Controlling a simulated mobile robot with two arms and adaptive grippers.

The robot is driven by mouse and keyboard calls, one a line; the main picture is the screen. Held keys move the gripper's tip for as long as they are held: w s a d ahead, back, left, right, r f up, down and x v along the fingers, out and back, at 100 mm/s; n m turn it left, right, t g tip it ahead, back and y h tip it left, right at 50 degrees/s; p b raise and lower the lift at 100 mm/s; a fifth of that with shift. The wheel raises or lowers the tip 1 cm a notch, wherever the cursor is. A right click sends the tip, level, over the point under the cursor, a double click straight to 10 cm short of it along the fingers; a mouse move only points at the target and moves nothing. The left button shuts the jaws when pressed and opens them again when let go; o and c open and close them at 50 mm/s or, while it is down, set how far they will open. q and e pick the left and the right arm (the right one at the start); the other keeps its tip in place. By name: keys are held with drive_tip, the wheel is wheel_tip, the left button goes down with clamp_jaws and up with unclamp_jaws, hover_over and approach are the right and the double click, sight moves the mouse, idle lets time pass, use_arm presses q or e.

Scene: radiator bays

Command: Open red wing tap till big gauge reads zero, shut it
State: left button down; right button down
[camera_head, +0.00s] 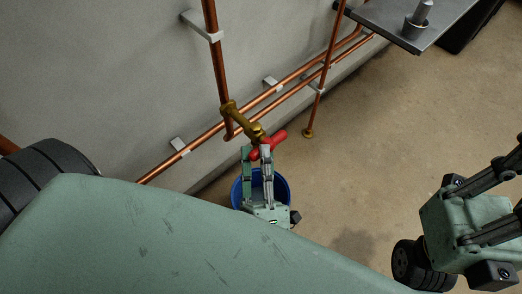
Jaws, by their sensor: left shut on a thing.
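The red wing tap (280,138) sits on a brass valve body (246,122) on the copper pipe by the wall. My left gripper (259,153) reaches up to it from below, its two fingers shut on the red wing. The fingers hide part of the wing, so its exact turn is hard to tell. My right gripper (505,200) is at the right edge, away from the tap; its fingertips run out of the picture. No gauge shows in this view.
A blue bucket (238,190) stands on the floor under the tap, partly behind my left gripper. Copper pipes (290,78) run along the grey wall on brackets. A grey bench top (385,18) with a metal cylinder (416,24) is at top right. Brown floor lies between.

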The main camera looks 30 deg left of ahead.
use_arm(q)
drive_tip(key=shift+w+r, duration=0.15)
drive_tip(key=shift+r, duration=0.1)
idle(0.7)
drive_tip(key=c, duration=1.6)
unclamp_jaws()
drive_tip(key=shift+d, duration=0.1)
drive_tip(key=shift+f, duration=0.15)
drive_tip(key=v, duration=1.2)
drive_tip(key=shift+f, duration=0.15)
